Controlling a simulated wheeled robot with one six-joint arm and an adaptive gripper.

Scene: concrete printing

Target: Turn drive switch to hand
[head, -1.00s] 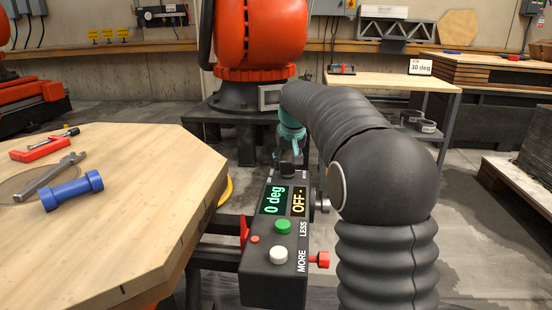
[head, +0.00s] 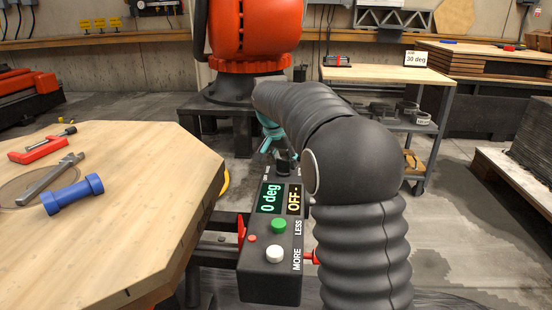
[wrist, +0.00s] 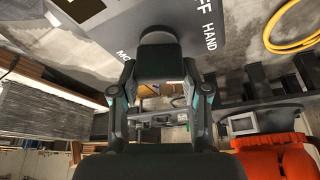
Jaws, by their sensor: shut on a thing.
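The black control box (head: 268,262) stands beside the wooden table. Its displays (head: 270,198) read "0 deg" and "OFF-". The dark drive switch (head: 284,166) is at the box's far end, partly hidden by my gripper and arm. In the wrist view the switch knob (wrist: 160,62) sits between my two fingers, on a panel (wrist: 120,22) with the letters "FF" and "HAND" right of it and "MO" left of it. My gripper (head: 279,155) is shut on the knob. The knob's exact pointing direction is hard to tell.
The box carries a green button (head: 278,225), a white button (head: 275,253) and a small red one. A wooden table (head: 140,170) with a blue dumbbell-shaped piece (head: 73,194) stands close left. An orange machine (head: 255,35) stands behind. Open floor lies to the right.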

